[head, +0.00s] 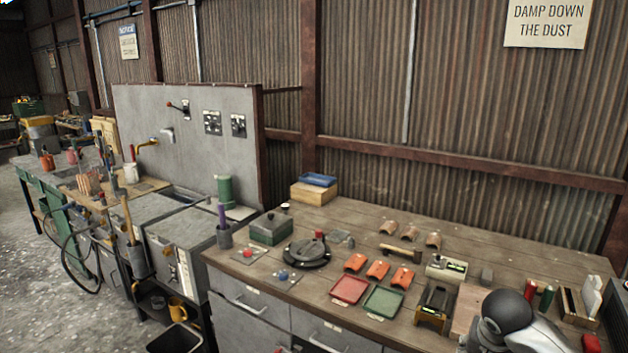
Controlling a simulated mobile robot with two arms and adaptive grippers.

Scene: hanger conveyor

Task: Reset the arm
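A rounded black and white arm part, which looks like a link of my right arm, shows at the bottom right of the head view, in front of the wooden workbench (330,225). It covers part of the bench's front right. No gripper fingers show there, and neither my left gripper nor my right gripper is in view. Nothing of my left arm shows.
The bench bears a black round device (307,253), a red tray (349,289), a green tray (383,301), orange pieces (377,270) and a grey-green box (271,229). A sink unit (185,200) stands left. Bare floor (40,290) shows at far left.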

